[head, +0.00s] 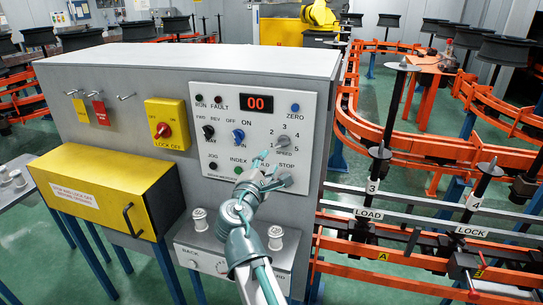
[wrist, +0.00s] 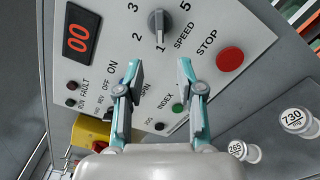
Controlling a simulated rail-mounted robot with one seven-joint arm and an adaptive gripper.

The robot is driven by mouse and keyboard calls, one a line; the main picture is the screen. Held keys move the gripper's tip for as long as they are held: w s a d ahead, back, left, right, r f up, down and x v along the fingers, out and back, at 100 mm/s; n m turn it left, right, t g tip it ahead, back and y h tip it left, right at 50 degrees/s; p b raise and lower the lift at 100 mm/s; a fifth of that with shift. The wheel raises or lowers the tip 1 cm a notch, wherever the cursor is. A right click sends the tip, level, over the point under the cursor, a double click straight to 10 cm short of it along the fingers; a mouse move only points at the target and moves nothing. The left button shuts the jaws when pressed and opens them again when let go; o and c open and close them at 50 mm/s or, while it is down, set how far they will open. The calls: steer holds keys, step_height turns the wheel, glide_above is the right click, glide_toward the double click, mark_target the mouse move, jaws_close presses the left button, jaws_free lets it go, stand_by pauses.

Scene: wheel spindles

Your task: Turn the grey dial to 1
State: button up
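The grey dial (head: 284,141) is the SPEED knob on the light control panel (head: 225,95), with numbers around it. In the wrist view the dial (wrist: 158,22) is near the top, and the pale mark on its grip bar points down at the 1. My gripper (wrist: 158,70) is open and empty, its fingers apart over the panel below the dial in the picture. They do not touch the dial. In the head view my gripper (head: 270,171) is just below the dial and hides part of the panel's lower right.
The red STOP button (wrist: 230,60) and green INDEX button (wrist: 177,107) are near my fingers. A blue switch (head: 238,135) lies left of the dial. White weights (head: 275,238) stand on the ledge below. Orange rails with spindles are at right.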

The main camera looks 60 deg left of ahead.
steer(key=shift+v, duration=1.3)
